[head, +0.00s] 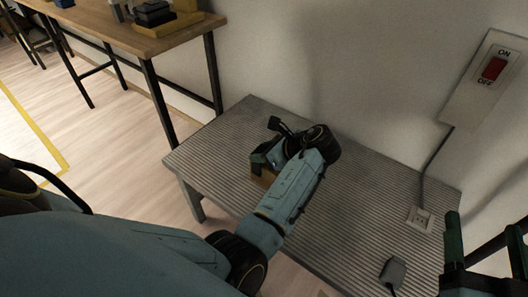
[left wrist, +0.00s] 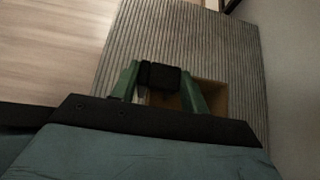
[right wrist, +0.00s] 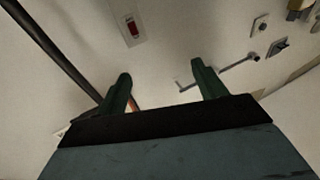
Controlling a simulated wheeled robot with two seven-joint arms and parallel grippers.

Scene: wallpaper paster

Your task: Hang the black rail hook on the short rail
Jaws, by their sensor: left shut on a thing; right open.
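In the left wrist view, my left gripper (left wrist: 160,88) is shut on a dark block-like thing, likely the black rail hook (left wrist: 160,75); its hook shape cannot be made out. In the head view my left gripper (head: 265,158) is low over the grey ridged bench, and its own arm hides most of what it holds. My right gripper (head: 488,245) is open and empty at the right edge; it also shows in the right wrist view (right wrist: 162,88). That view shows a thin bar on the wall, possibly the short rail (right wrist: 220,73).
A small wooden box (head: 262,179) sits on the ridged bench (head: 365,190), close by my left gripper. A red switch (head: 494,68) is on the wall, with a cable down to a socket (head: 420,218). A wooden table (head: 120,30) stands at upper left.

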